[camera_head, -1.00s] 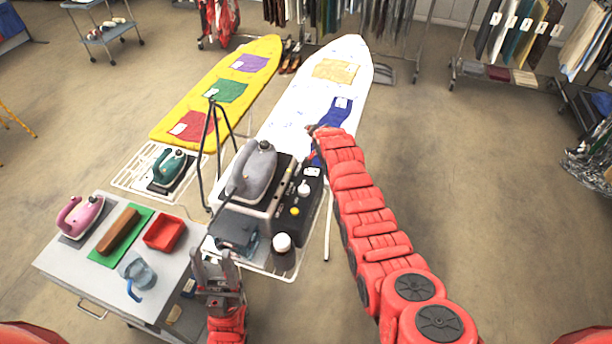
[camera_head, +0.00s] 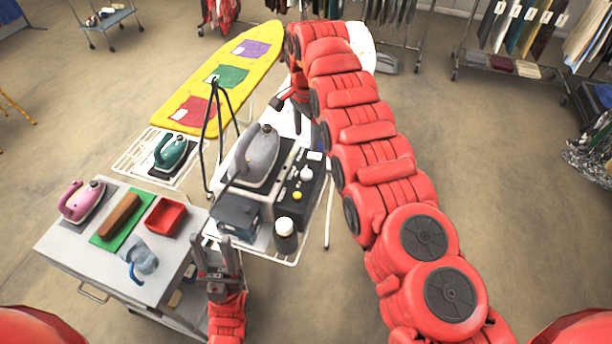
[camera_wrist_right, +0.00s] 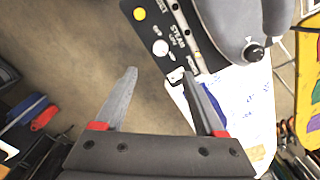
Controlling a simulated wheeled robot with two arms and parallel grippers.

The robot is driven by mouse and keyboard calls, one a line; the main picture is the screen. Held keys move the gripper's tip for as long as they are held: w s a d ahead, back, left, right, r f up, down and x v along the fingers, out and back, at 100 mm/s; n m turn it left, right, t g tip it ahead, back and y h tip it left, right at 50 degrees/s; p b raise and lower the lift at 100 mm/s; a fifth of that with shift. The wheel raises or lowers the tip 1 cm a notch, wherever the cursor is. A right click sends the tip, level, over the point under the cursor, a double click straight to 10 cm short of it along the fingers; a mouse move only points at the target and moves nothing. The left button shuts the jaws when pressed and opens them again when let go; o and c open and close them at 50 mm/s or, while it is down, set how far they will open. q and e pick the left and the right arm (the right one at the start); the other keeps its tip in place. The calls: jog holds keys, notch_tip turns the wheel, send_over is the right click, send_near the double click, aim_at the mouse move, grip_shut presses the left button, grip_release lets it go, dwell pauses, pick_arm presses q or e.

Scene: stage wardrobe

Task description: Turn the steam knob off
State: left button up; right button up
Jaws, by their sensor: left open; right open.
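The steam station (camera_head: 268,185) stands on the white board's wire rack, with a grey iron (camera_head: 258,155) on top. Its black side panel carries a round white knob (camera_head: 306,174), which shows beside the "STEAM" lettering in the right wrist view (camera_wrist_right: 160,47). I cannot read its setting. A yellow button (camera_head: 297,195) and a small white switch (camera_wrist_right: 176,75) flank it. My right gripper (camera_wrist_right: 160,74) is open and empty; its right finger appears close to the switch. In the head view it is beyond the station, partly hidden by its arm. My left gripper (camera_head: 216,248) is open and empty below the rack.
A white-lidded jar (camera_head: 285,235) stands at the rack's front corner. A black cord stand (camera_head: 218,130) rises left of the station. A grey cart (camera_head: 75,240) with a pink iron (camera_head: 82,200) and red tray (camera_head: 165,216) is left.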

jog(key=b, duration=0.8)
send_over(306, 173)
notch_tip(306, 173, down, 10)
jog(key=shift+d, duration=0.1)
jog(key=shift+f, duration=0.95)
jog(key=shift+f+p, duration=0.5)
jog(key=shift+f, duration=0.7)
jog(key=shift+c, duration=0.2)
grip_shut()
